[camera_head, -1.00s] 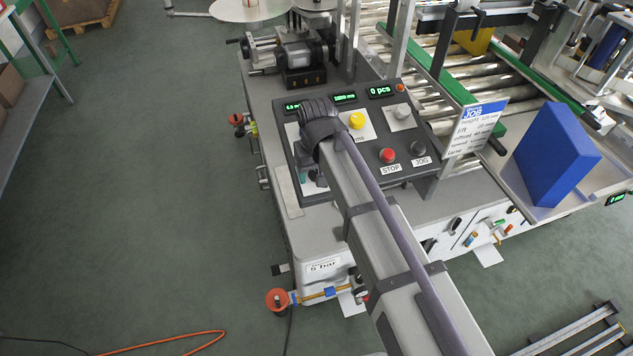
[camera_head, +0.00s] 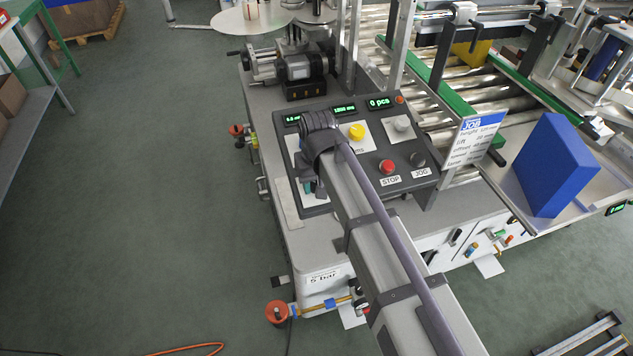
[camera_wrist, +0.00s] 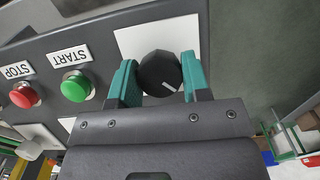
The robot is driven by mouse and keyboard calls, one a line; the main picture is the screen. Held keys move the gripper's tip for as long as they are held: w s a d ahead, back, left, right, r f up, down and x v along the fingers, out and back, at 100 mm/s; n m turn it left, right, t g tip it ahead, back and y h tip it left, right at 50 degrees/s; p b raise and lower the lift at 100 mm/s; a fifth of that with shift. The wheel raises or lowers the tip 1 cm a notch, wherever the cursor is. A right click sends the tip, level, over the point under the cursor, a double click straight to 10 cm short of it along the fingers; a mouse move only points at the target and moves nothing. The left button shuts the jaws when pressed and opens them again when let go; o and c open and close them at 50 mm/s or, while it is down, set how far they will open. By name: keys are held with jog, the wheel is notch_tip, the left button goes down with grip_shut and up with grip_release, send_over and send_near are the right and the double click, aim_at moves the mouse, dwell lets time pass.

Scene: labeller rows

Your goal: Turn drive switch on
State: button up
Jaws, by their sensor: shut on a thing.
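The drive switch is a black round knob (camera_wrist: 160,72) with a white pointer line, on a white plate of the dark control panel. In the wrist view its line points to the lower right. My gripper (camera_wrist: 158,66) has its teal fingers on either side of the knob and is shut on it. In the head view my gripper (camera_head: 309,186) is at the left part of the control panel (camera_head: 405,155). My arm hides the knob there.
Beside the knob in the wrist view are a green START button (camera_wrist: 76,87) and a red STOP button (camera_wrist: 24,96). In the head view a yellow button (camera_head: 356,132), a red STOP button (camera_head: 388,166) and a blue box (camera_head: 545,165) are right of my arm.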

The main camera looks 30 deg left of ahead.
jog(key=m+g+y, duration=0.1)
jog(key=m, duration=0.3)
jog(key=shift+d, duration=0.1)
jog(key=m+y, duration=0.1)
jog(key=m, duration=0.3)
jog(key=shift+f+m+g+y+b, duration=0.1)
jog(key=shift+m+g+y+b, duration=0.2)
jog(key=shift+y+b, duration=0.1)
jog(key=m+y, duration=0.1)
jog(key=m, duration=0.3)
jog(key=shift+d+b, duration=0.1)
jog(key=shift+b, duration=0.25)
jog(key=shift+m+t+y+b, duration=0.35)
jog(key=shift+m+y, duration=0.55)
jog(key=shift+m, duration=1.2)
jog(key=o, duration=0.9)
jog(key=shift+o, duration=0.2)
